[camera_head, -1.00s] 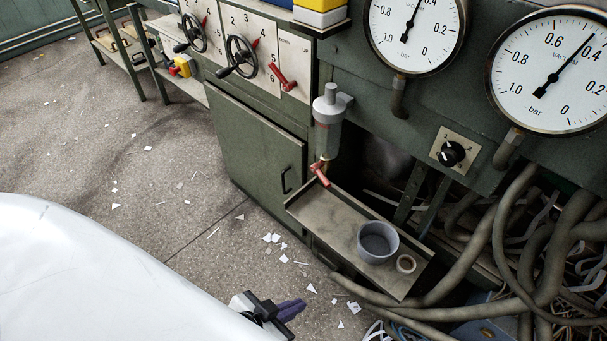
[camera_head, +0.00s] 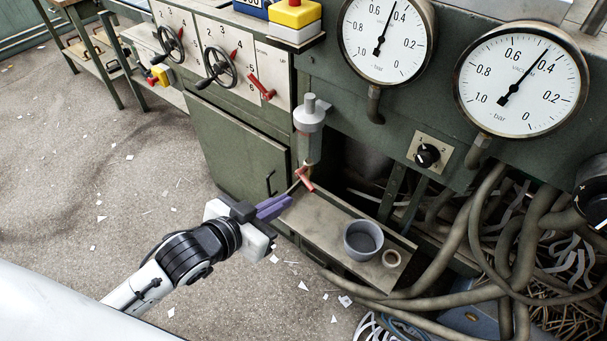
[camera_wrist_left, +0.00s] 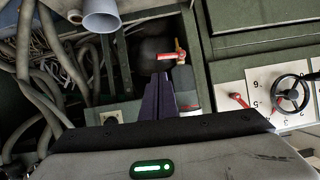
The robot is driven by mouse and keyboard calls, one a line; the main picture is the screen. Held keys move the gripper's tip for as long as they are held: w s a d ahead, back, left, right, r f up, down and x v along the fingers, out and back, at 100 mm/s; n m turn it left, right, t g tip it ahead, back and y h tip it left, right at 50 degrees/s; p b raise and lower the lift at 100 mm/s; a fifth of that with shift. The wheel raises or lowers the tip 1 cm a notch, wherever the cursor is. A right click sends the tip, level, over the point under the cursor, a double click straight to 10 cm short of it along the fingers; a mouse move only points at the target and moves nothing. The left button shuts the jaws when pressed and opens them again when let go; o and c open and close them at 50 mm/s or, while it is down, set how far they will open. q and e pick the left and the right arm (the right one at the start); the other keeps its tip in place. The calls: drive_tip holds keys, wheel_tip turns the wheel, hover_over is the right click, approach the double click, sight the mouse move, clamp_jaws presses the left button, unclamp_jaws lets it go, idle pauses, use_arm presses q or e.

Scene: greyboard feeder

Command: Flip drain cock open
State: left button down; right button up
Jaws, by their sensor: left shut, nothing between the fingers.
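The drain cock has a red lever (camera_head: 305,181) under the grey cylindrical separator (camera_head: 310,125) on the cabinet front. The lever slants down to the right in the head view. In the left wrist view the red lever (camera_wrist_left: 173,57) lies across a brass fitting (camera_wrist_left: 180,46), just beyond the fingers. My left gripper (camera_head: 283,204) has purple fingers closed together and empty, a little below and left of the lever in the head view. The fingers also show in the left wrist view (camera_wrist_left: 159,100). I cannot tell whether they touch the lever. My right gripper is not in view.
Thick hoses (camera_head: 480,240) crowd the right. A cabinet door (camera_head: 235,150) stands left of the cock. Floor at left is open, with paper scraps.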

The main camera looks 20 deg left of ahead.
use_arm(q)
drive_tip(key=shift+t, duration=0.3)
drive_tip(key=r, duration=0.1)
drive_tip(key=w+r, duration=0.1)
drive_tip(key=r, duration=0.2)
drive_tip(key=shift+w+a, duration=0.15)
drive_tip(key=shift+w, duration=0.25)
drive_tip(key=shift+w, duration=0.1)
drive_tip(key=w+d+f+b, duration=0.1)
drive_tip(key=w+d+f, duration=0.1)
drive_tip(key=w+f, duration=0.6)
drive_tip(key=shift+d, duration=0.15)
drive_tip(key=shift+s, duration=0.1)
drive_tip(key=shift+f, duration=0.1)
